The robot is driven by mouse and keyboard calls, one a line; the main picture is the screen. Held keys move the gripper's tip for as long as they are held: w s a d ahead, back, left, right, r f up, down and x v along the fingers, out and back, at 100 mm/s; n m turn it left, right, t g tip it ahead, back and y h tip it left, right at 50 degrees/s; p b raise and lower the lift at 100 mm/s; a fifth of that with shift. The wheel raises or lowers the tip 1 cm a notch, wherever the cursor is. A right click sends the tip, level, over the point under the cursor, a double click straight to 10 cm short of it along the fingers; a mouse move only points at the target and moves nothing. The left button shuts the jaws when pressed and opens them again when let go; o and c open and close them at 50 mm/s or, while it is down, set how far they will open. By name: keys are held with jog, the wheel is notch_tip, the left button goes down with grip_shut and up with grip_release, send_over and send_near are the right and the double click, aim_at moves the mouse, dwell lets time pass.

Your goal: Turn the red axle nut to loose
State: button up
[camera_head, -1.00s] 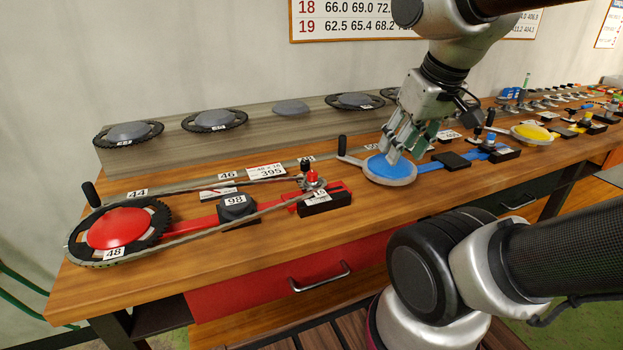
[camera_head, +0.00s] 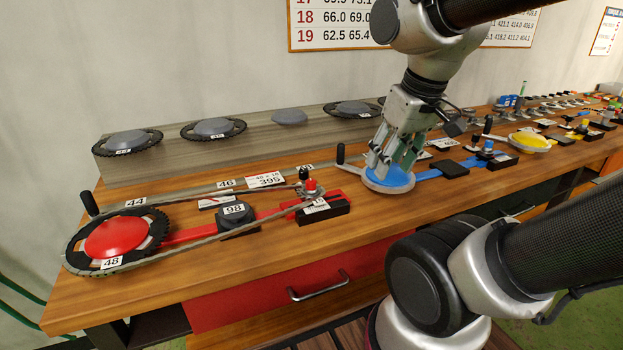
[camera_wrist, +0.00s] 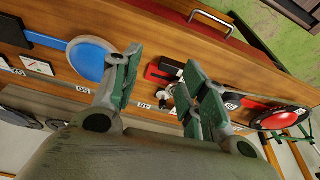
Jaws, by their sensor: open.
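The red axle nut (camera_head: 311,185) sits at the right end of the red chain rig, with a black knob (camera_head: 303,173) on a short stem beside it. The red rig's small end also shows in the wrist view (camera_wrist: 158,75), partly hidden by a finger. My gripper (camera_head: 391,166) is open and empty, fingers down, over the blue disc (camera_head: 399,182) to the right of the nut. In the wrist view my gripper (camera_wrist: 165,68) spans the space between the blue disc (camera_wrist: 88,62) and the red rig. It does not touch the nut.
The chain (camera_head: 215,237) runs from the red-centred chainring (camera_head: 115,238) to the nut end. A black block marked 98 (camera_head: 236,214) stands between. A crank handle (camera_head: 340,152) rises beside the blue disc. A raised shelf (camera_head: 170,165) with chainrings stands behind. Bare wood lies in front.

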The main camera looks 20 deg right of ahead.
jog(key=w+a+f+g, duration=0.3)
jog(key=w+a, duration=0.4)
jog(key=w, duration=0.4)
jog(key=m, duration=0.4)
send_over(311, 181)
jog(key=shift+w+r, duration=0.2)
jog(key=shift+r, duration=0.1)
jog(key=shift+s, duration=0.2)
jog(key=shift+f+m, duration=0.3)
jog(key=shift+m, duration=0.1)
notch_tip(311, 181, down, 7)
jog(key=shift+f, duration=0.1)
jog(key=shift+c, duration=0.3)
grip_shut()
